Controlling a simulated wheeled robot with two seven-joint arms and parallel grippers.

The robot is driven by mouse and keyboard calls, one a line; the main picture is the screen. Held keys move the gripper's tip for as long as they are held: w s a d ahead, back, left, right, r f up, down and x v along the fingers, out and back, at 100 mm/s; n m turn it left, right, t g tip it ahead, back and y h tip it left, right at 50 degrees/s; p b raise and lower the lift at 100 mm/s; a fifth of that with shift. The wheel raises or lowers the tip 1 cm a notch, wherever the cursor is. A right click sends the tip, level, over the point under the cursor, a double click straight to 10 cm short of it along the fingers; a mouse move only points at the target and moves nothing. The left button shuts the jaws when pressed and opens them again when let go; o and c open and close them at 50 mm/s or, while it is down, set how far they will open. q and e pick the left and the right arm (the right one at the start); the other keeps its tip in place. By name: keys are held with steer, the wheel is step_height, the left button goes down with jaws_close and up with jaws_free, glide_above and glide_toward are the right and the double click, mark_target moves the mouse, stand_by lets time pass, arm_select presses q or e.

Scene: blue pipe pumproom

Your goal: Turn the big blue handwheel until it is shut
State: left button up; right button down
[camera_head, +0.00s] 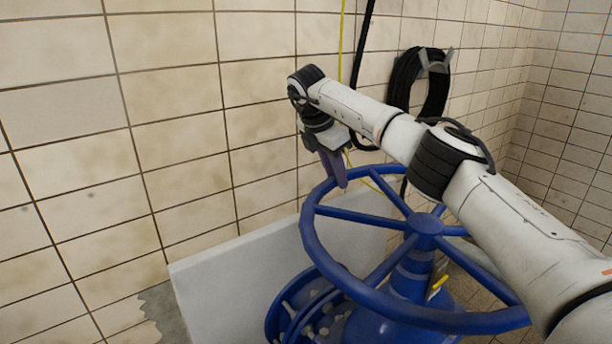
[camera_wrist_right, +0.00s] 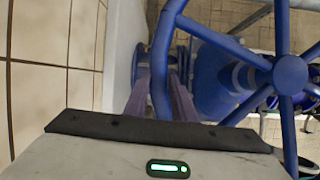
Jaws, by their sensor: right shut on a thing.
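The big blue handwheel (camera_head: 308,238) lies roughly level on top of a blue valve body (camera_head: 408,278), with spokes running to a round hub. My right arm reaches across it from the right. My right gripper (camera_head: 341,181) points down at the far left part of the rim and is shut on it. In the right wrist view the rim (camera_wrist_right: 161,62) passes between the two purple fingers, and the hub (camera_wrist_right: 290,74) shows at the right. My left gripper is not in either view.
A white panel (camera_head: 210,290) stands behind the valve, close to the tiled wall (camera_head: 170,120). A black coiled hose (camera_head: 404,80) hangs on the wall beyond my right arm. A yellow cord and a black cable hang near the gripper. Bolted flange parts (camera_head: 300,312) sit below the wheel.

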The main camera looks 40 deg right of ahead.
steer(key=shift+w+d+r, duration=0.1)
steer(key=shift+d+r, duration=0.05)
steer(key=shift+d, duration=0.35)
steer(key=c, duration=1.5)
jaws_free()
steer(key=shift+a, duration=0.1)
steer(key=v, duration=1)
steer(key=shift+c, duration=0.4)
